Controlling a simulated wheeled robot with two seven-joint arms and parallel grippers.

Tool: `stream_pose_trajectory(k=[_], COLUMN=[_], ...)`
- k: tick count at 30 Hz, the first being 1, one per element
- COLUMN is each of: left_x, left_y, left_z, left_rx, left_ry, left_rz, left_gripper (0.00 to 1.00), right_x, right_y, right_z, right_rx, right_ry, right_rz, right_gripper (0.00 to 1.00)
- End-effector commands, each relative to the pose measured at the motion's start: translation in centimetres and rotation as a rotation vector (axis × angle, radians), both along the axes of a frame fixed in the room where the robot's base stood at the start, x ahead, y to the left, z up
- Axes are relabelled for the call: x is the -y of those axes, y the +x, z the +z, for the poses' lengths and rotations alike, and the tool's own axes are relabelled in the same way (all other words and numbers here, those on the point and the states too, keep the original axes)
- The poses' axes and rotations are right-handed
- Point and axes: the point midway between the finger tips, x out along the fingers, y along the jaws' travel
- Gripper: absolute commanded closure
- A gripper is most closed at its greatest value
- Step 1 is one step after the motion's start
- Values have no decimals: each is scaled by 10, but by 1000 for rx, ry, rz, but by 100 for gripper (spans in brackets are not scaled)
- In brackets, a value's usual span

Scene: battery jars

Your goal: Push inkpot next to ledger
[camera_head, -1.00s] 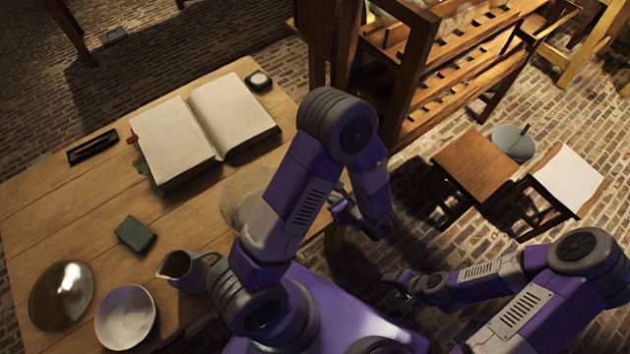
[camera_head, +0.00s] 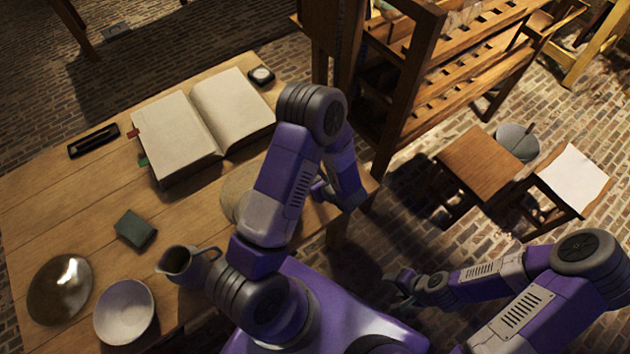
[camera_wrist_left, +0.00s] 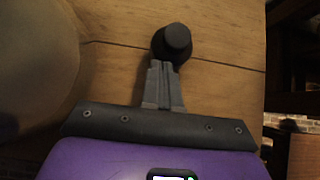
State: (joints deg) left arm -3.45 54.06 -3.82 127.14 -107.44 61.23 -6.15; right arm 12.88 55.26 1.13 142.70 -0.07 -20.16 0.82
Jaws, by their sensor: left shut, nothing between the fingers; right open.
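The ledger appears to be the open book (camera_head: 203,128) on the table in the head view. A dark round-topped pot (camera_wrist_left: 174,42), which looks like the inkpot, stands on the wood in the left wrist view. My left gripper (camera_wrist_left: 162,68) is shut and empty, its tips right at the pot's near side; I cannot tell whether they touch. In the head view my left arm hides the pot and most of this gripper. My right gripper (camera_head: 398,286) is open and empty, off the table at lower right.
A tan round object (camera_wrist_left: 35,65) lies left of my left gripper. A pen tray (camera_head: 93,141), green box (camera_head: 135,229), jug (camera_head: 180,264), bowl (camera_head: 123,312) and shiny dish (camera_head: 59,289) stand further left.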

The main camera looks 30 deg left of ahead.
Motion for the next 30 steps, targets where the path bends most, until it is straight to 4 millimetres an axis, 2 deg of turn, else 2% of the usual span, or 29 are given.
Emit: stream_pose_trajectory(k=[5,8,21,25,30], left_x=[-3,-16,-133,-153,-162], left_y=[1,7,54,62,66], left_z=[0,-1,-3,-2,-1], left_rx=[1,4,3,-1,-4], left_ry=[1,3,2,-1,-2], left_rz=[2,6,6,4,1], left_gripper=[100,100,100,100,100], right_x=[0,0,0,0,0], right_y=[0,0,0,0,0], right_z=[-1,-8,-44,-47,-47], right_rx=[0,0,0,0,0], right_ry=[0,0,0,0,0], right_rz=[0,0,0,0,0], right_gripper=[43,43,43,43,43])
